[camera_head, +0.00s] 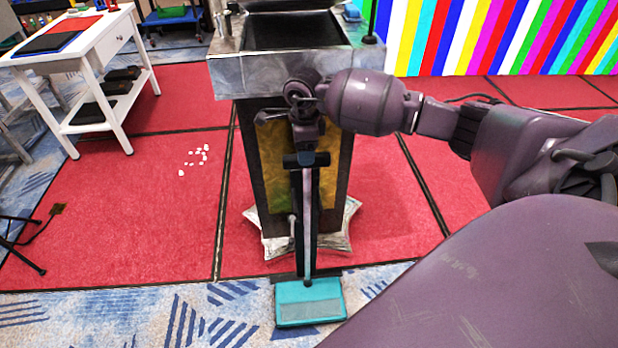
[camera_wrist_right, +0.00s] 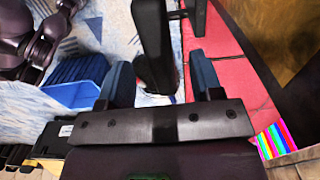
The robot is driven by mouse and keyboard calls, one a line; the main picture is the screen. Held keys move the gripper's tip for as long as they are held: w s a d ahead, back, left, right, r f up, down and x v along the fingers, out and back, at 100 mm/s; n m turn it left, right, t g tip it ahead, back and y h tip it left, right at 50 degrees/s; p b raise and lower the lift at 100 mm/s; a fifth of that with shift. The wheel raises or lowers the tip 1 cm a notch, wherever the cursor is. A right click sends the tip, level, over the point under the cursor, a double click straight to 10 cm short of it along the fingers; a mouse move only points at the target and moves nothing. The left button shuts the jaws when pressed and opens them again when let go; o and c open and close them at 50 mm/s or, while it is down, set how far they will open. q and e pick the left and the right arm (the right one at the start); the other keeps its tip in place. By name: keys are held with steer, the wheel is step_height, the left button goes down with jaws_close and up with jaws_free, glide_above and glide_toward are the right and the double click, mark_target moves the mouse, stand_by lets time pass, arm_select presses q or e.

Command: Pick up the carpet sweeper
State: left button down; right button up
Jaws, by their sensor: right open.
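The carpet sweeper has a teal head (camera_head: 310,303) on the blue patterned carpet in front of the pedestal. Its slim pale pole (camera_head: 308,225) rises upright toward my right gripper (camera_head: 306,160), with a dark part beside it. In the wrist view, my right gripper (camera_wrist_right: 160,80) is open, its two blue-grey fingers apart. A thick black upright part (camera_wrist_right: 153,40), seemingly the sweeper's handle, shows between and beyond the fingers. I cannot tell whether they touch it. My left gripper is not in view.
A pedestal with a grey metal top (camera_head: 285,75) and a star-shaped base (camera_head: 338,240) stands right behind the sweeper. A white table (camera_head: 125,35) is at the upper left. White bits (camera_head: 196,157) lie on the red floor. A striped colour wall (camera_head: 500,38) is behind.

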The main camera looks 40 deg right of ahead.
step_height(320, 180, down, 5)
steer(key=shift+f+b, duration=0.1)
steer(key=shift+b, duration=0.3)
steer(key=c, duration=1)
steer(key=shift+r, duration=0.25)
steer(key=shift+c, duration=0.5)
steer(key=shift+w+r, duration=0.1)
